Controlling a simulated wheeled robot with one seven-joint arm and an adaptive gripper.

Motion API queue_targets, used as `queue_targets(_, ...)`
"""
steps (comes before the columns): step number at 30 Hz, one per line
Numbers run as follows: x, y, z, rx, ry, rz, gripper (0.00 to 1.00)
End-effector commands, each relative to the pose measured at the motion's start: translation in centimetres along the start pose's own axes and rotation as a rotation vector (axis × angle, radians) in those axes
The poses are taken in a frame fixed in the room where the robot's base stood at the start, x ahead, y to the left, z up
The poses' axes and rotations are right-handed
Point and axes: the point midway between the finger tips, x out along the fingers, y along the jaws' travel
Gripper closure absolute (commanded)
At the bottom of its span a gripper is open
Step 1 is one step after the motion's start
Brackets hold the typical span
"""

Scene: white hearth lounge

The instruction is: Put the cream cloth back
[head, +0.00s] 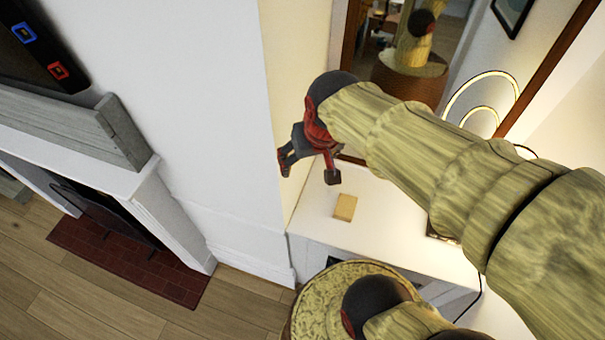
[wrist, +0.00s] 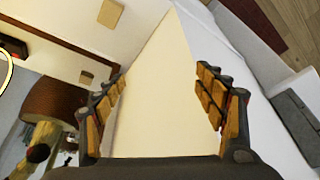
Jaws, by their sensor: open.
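The cream cloth (head: 345,207) looks like a small flat tan square lying on the white cabinet top below my gripper. It also shows in the wrist view (wrist: 110,14), at the top left, outside the jaws. My gripper (head: 308,172) is in the air above the cabinet, beside the wall corner and the mirror, apart from the cloth. In the wrist view my gripper (wrist: 163,75) has its fingers spread wide, with only pale wall seen between them.
A brown-framed mirror (head: 349,50) on the wall stands close behind my arm. A glowing ring lamp (head: 480,90) is at the right. A fireplace with a grey mantel (head: 70,125) is at the left.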

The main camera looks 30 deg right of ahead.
Motion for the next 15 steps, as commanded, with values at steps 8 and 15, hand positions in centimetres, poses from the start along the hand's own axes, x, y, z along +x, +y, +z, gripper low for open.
queue_targets(8, -6.5, -3.4, 4.2, -0.188, 0.117, -0.062, 0.29)
queue_targets(15, -7.4, -3.8, 5.0, -0.219, 0.133, -0.072, 0.29)
